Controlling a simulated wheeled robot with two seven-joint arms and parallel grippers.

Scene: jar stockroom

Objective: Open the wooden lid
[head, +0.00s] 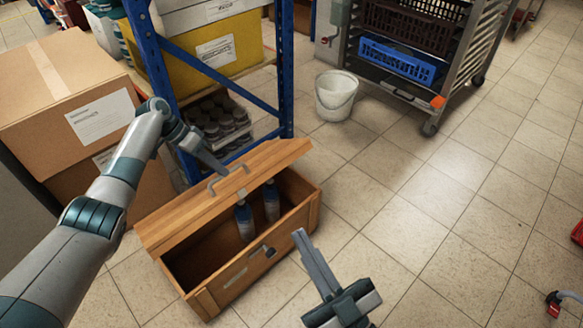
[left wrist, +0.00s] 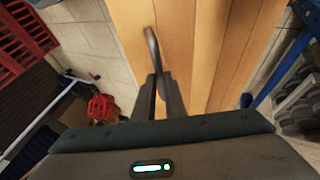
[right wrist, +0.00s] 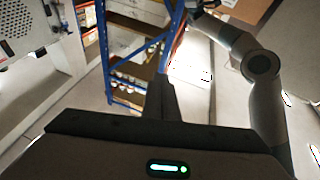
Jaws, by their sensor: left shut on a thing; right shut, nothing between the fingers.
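A wooden chest stands on the tiled floor, and its front wall (head: 240,279) faces the lower right. Its wooden lid (head: 180,213) is tilted up, and the inside shows below it. Two blue-and-white bottles (head: 245,221) stand inside. My left gripper (head: 222,171) is shut on the grey lid handle (head: 212,187); the handle (left wrist: 152,50) also shows between the fingers in the left wrist view, against the lid planks (left wrist: 205,50). My right gripper (head: 301,238) is shut and empty, in front of the chest's right end in the head view.
A blue-framed rack (head: 153,75) stands just behind the chest. Cardboard boxes (head: 65,85) are stacked at the left. A white bucket (head: 336,97) and a wheeled rack with a blue crate (head: 398,60) stand further back.

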